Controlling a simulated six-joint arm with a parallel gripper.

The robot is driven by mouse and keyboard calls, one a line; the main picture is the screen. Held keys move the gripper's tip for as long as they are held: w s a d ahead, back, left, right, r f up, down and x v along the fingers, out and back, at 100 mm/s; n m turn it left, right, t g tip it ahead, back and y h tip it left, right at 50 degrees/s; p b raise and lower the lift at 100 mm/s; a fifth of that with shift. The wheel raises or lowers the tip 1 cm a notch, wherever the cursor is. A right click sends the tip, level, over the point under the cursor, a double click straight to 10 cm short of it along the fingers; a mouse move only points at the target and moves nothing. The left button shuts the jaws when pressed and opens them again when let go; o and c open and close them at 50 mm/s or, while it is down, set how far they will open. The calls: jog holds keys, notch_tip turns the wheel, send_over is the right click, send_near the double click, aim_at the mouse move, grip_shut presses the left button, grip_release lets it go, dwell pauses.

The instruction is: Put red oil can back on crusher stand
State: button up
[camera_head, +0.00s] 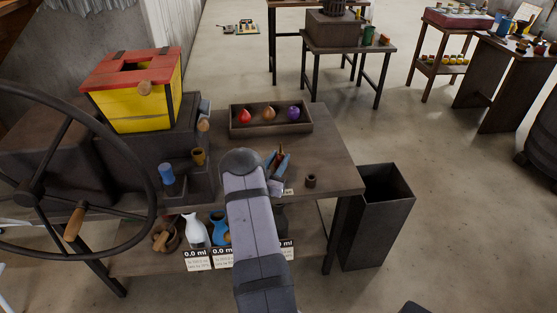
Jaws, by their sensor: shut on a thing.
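My gripper (280,164) is above the right part of the dark wooden table, its blue-grey fingers shut on a small brown thing (279,152). The fingers hide most of that thing, so I cannot tell whether it is part of an oil can. No red oil can shows clearly. The crusher stand may be the table's lower shelf (139,262), where a white jug (195,231) and a blue jug (219,230) stand behind "0.0 ml" labels. My arm covers part of that shelf. A third label shows right of my arm.
A tray (271,131) holds red, orange and purple drop-shaped things. A yellow box with a red top (133,90) and a large wheel (76,163) stand left. A small dark cup (311,181) sits near the table's right edge. A tall dark bin (378,215) stands beside the table.

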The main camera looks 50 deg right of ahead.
jog(key=shift+f, duration=0.1)
jog(key=o, duration=1)
jog(key=shift+o, duration=0.2)
jog(key=shift+r, duration=0.2)
jog(key=v, duration=1)
jog(key=shift+a+f+b, duration=0.1)
jog(key=shift+b, duration=0.3)
jog(key=shift+v, duration=0.9)
